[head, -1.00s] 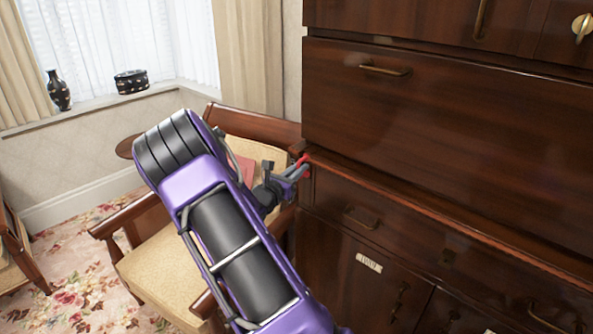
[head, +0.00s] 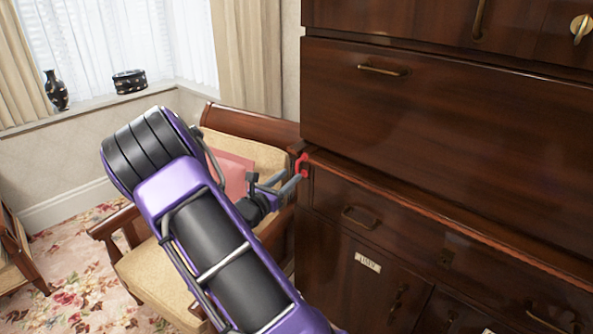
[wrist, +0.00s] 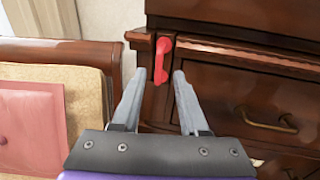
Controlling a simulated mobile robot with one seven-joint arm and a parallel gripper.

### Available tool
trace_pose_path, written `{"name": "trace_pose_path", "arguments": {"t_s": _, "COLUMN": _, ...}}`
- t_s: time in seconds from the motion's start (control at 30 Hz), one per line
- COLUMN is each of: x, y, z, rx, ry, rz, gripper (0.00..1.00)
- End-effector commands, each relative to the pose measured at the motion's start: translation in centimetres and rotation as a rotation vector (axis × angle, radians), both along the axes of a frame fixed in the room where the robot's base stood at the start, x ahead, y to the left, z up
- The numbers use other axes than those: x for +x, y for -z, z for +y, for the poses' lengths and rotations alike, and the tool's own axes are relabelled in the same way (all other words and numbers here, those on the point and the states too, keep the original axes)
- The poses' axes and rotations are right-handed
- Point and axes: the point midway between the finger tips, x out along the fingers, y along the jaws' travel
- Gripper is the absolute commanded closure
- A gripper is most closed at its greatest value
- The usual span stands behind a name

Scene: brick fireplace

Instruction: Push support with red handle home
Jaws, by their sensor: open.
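The red handle (head: 301,165) is at the left front corner of the dark wooden cabinet, just under the big upper drawer. In the wrist view the red handle (wrist: 161,60) stands upright on a narrow wooden strip, the support (wrist: 154,98), beside the lower drawer. My gripper (head: 294,181) is open and close in front of the handle. In the wrist view my gripper (wrist: 160,75) has its two grey fingers apart, with the handle showing between and beyond their tips. Nothing is held. I cannot tell how far the support sticks out.
A wooden armchair (head: 155,265) with a pink cushion (head: 228,172) stands left of the cabinet, close to my arm. The upper drawer (head: 450,130) overhangs above the handle. A lower drawer with a brass pull (wrist: 268,122) is to the right.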

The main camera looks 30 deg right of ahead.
Motion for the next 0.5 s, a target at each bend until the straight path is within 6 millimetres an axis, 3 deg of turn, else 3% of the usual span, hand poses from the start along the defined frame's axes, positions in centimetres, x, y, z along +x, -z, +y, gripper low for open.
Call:
{"name": "trace_pose_path", "arguments": {"t_s": 0.3, "x": -3.6, "y": 0.0, "z": 7.0, "rx": 0.001, "ry": -0.009, "rz": 0.0, "gripper": 0.57}}
{"name": "trace_pose_path", "arguments": {"t_s": 0.5, "x": -5.0, "y": 0.0, "z": 9.5, "rx": 0.0, "ry": -0.007, "rz": 0.0, "gripper": 0.57}}
